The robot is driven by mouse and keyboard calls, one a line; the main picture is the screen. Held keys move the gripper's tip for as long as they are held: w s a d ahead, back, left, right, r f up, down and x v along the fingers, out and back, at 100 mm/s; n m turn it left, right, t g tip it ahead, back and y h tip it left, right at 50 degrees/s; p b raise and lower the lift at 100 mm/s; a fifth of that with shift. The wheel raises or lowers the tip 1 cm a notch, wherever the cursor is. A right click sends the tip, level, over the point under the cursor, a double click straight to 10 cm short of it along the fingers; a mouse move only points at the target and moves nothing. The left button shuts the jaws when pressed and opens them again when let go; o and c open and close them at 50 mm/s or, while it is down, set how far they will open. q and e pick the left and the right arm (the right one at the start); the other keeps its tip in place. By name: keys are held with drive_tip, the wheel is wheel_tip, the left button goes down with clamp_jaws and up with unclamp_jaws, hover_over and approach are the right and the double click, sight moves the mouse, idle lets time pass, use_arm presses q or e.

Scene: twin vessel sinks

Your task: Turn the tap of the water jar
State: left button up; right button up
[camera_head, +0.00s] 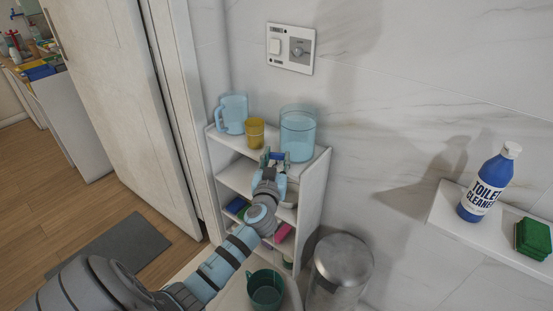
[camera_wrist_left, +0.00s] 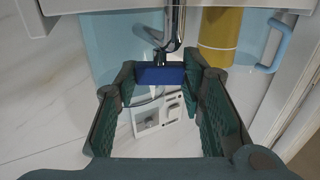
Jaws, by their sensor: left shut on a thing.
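The water jar (camera_head: 298,130) is a clear light-blue cylinder on the top of a white shelf unit (camera_head: 318,180). It also shows in the left wrist view (camera_wrist_left: 105,50), where the picture is upside down. Its tap has a curved metal spout (camera_wrist_left: 175,25) and a blue handle (camera_wrist_left: 160,74). My left gripper (camera_head: 274,160) is at the front of the jar. In the left wrist view its two green-padded fingertips (camera_wrist_left: 159,82) are at either end of the blue handle, shut on it. My right gripper is not in view.
A blue jug (camera_head: 232,114) and a yellow cup (camera_head: 256,133) stand left of the jar. A metal bin (camera_head: 340,265) and a green bucket (camera_head: 265,288) are below. A wall switch plate (camera_head: 290,49) is above. A cleaner bottle (camera_head: 488,185) stands on a ledge at right.

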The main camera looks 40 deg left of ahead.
use_arm(q)
drive_tip(key=shift+a+m+t+h, duration=0.1)
drive_tip(key=shift+m+t+h, duration=0.25)
drive_tip(key=shift+h, duration=0.25)
drive_tip(key=m+h, duration=0.1)
drive_tip(key=m+t+h, duration=0.1)
drive_tip(key=shift+s+a+f+h, duration=0.1)
drive_tip(key=shift+a+h, duration=0.05)
drive_tip(key=shift+h, duration=0.15)
drive_tip(key=shift+m+h, duration=0.65)
drive_tip(key=shift+h, duration=0.45)
drive_tip(key=shift+a+m+t+h+p, duration=0.1)
drive_tip(key=shift+m+t+h+p, duration=0.15)
drive_tip(key=shift+m+h+p, duration=0.55)
drive_tip(key=shift+h+p, duration=0.6)
drive_tip(key=o, duration=1.2)
drive_tip(key=shift+c, duration=0.2)
